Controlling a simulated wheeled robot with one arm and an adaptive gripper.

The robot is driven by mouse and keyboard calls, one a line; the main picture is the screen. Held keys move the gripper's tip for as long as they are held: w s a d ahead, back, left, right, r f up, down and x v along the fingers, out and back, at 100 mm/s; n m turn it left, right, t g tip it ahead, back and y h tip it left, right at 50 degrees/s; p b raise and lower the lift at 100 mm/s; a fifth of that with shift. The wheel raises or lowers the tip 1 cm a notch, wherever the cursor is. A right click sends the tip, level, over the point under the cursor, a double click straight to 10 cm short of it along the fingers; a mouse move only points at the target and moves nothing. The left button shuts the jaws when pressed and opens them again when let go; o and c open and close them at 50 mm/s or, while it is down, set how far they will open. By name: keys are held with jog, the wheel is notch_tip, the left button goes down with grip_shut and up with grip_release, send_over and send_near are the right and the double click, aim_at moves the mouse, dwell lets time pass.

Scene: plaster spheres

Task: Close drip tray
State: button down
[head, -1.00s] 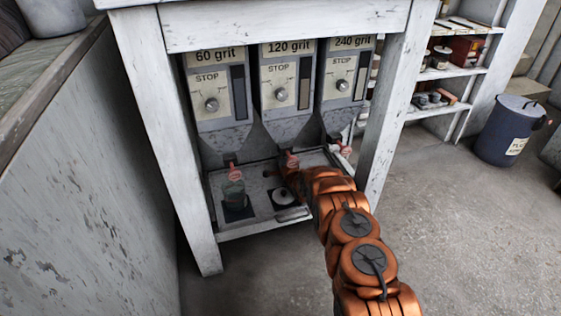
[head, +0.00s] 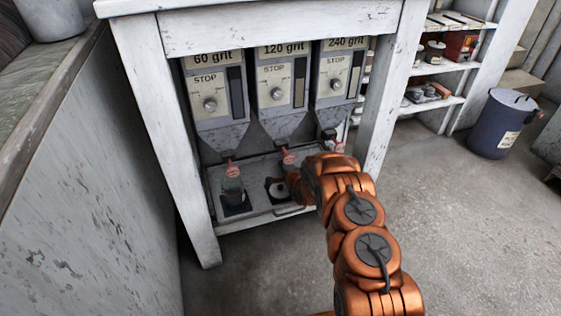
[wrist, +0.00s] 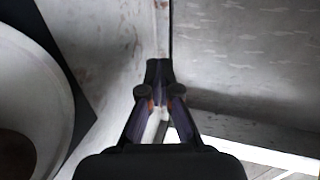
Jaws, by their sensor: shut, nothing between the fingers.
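The grey drip tray (head: 258,219) lies low in the white frame, under the three grit dispensers, with a thin handle (head: 290,211) at its front edge. A glass jar (head: 232,188) and a white round container (head: 277,190) stand on dark squares in the tray. My gripper (head: 297,188) reaches in at the right part of the tray; my arm partly hides it. In the wrist view my gripper (wrist: 158,75) is shut and empty, its fingertips close to a pale grey surface and a dark seam. I cannot tell whether they touch. The white container (wrist: 25,105) shows large at the left there.
The dispensers labelled 60 grit (head: 212,90), 120 grit (head: 275,85) and 240 grit (head: 335,80) hang above the tray. White legs (head: 175,150) flank it. A blue bin (head: 500,122) stands at the far right. The floor in front is free.

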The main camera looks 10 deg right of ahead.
jog(key=shift+p+v, duration=0.7)
jog(key=shift+v, duration=2.1)
jog(key=shift+r, duration=0.1)
